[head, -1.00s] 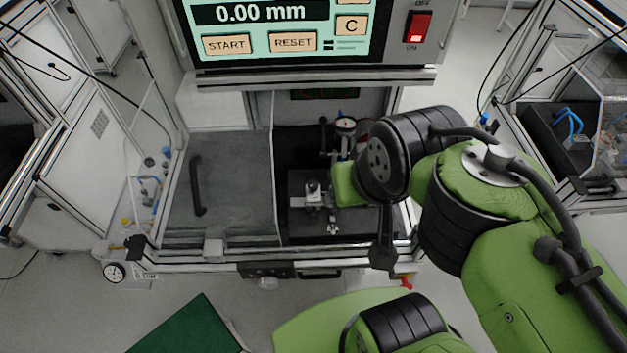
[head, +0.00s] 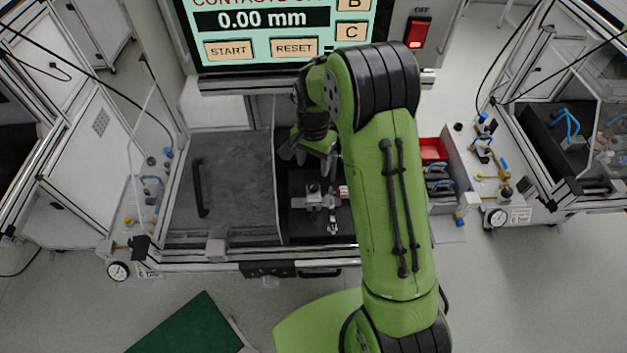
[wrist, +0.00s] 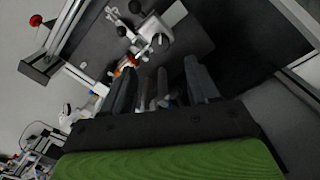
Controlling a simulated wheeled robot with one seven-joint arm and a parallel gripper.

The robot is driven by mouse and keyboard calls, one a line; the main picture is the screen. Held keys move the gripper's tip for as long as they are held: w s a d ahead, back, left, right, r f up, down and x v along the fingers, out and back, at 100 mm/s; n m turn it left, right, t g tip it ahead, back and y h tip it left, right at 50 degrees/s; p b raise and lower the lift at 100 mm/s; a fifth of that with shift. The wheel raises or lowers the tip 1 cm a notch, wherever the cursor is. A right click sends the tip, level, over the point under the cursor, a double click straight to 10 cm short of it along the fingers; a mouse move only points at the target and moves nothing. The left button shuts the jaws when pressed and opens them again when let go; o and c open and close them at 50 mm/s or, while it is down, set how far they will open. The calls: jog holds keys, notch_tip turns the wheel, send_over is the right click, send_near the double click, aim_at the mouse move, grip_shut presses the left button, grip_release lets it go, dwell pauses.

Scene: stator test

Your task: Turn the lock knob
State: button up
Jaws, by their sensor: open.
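A metal clamp fixture (head: 318,198) stands on a dark plate inside the open right half of the test station. In the wrist view the fixture (wrist: 152,36) shows beyond the fingers, with a small black round knob (wrist: 121,31) at its side. I cannot tell for sure which part is the lock knob. My gripper (head: 310,158) is in the station opening, behind and above the fixture. In the wrist view my gripper (wrist: 160,84) is open, and its fingers are apart from the fixture. My forearm hides the right side of the opening in the head view.
A display panel (head: 265,48) with START and RESET buttons hangs above the opening. A grey cover with a black handle (head: 201,187) closes the left half. A red bin (head: 433,149) stands right of my arm. A red knob (wrist: 35,20) shows at the wrist view's upper left.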

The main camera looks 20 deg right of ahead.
aim_at(313, 184)
notch_tip(313, 184, down, 9)
jog(key=shift+r, duration=0.1)
jog(key=c, duration=1)
jog(key=shift+c, duration=0.2)
